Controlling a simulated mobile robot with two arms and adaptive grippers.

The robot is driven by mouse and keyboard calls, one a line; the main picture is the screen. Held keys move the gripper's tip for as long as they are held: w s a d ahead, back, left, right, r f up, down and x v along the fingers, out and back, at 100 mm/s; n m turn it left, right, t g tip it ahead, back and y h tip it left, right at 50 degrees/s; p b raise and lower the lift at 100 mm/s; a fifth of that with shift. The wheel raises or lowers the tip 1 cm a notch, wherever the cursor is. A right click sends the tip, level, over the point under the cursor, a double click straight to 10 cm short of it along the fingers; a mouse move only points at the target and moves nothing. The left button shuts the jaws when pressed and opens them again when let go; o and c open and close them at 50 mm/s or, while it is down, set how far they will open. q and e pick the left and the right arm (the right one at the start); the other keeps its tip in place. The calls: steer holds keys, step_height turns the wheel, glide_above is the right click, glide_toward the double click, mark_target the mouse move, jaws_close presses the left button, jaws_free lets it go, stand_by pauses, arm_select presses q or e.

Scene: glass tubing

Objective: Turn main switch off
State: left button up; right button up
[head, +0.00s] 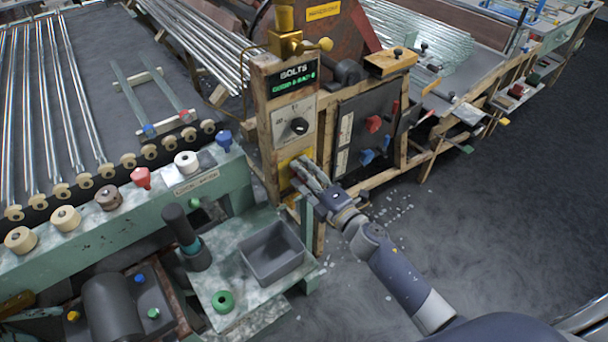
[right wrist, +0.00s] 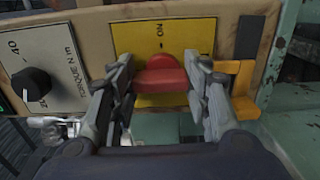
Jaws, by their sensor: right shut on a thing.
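The main switch is a red handle (right wrist: 162,76) on a yellow plate (right wrist: 178,36) marked "ON" in the right wrist view. In the head view the yellow plate (head: 284,172) sits low on the wooden control post, mostly covered by my right gripper. My right gripper (head: 300,172) is at the plate; in the right wrist view its two fingers (right wrist: 163,88) are on either side of the red handle and shut on it. The exact angle of the handle is hard to tell. My left gripper is not in view.
Beside the post is a dark panel with a red knob (head: 374,124) and a blue knob (head: 367,157). A grey bin (head: 271,252) stands on the green bench below. Open floor lies to the right.

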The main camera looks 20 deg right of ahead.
steer(key=o, duration=1.1)
steer(key=shift+c, duration=0.2)
steer(key=v, duration=1.2)
